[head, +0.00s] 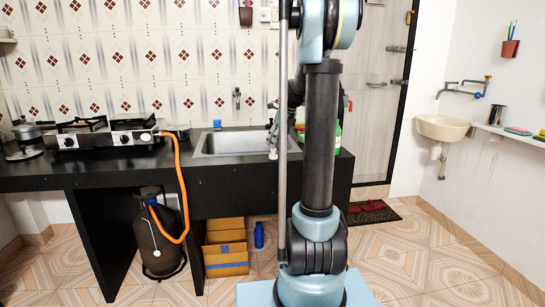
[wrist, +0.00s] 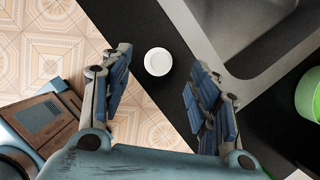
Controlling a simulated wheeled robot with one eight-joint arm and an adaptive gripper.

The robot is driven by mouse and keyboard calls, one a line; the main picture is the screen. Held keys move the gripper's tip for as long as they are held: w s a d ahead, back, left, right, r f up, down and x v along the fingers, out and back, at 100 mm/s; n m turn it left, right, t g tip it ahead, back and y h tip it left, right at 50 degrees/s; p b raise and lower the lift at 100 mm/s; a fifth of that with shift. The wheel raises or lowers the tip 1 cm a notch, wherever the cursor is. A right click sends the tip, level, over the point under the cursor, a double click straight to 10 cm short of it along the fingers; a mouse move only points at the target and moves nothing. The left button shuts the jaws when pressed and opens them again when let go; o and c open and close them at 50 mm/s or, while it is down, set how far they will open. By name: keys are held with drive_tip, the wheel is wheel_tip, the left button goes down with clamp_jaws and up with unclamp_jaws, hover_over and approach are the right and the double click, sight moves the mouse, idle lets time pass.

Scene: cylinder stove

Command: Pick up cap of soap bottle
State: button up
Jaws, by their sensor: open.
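A small white round cap (wrist: 158,62) shows from above in the wrist view, at the counter's edge beside the sink. It looks like the top of the soap bottle; the bottle's body is hidden beneath it. My gripper (wrist: 158,80) is open, with one blue-padded finger to the left of the cap and one to the right. The cap lies between and slightly beyond the fingertips in the picture, and neither finger visibly touches it. I cannot tell the height gap. In the head view my arm covers much of this area, and the cap cannot be made out clearly.
The sink (head: 232,144) is set in the black counter (head: 130,177). A green object (wrist: 309,95) is at the wrist view's right edge; a green bottle (head: 337,137) shows beside my arm. A stove (head: 95,135) stands at left. A gas cylinder (head: 160,240) and box (head: 226,247) are below.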

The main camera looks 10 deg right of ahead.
sight(274, 153)
drive_tip(key=shift+x, duration=2.8)
drive_tip(key=shift+w, duration=0.1)
drive_tip(key=shift+c, duration=0.3)
drive_tip(key=c, duration=0.7)
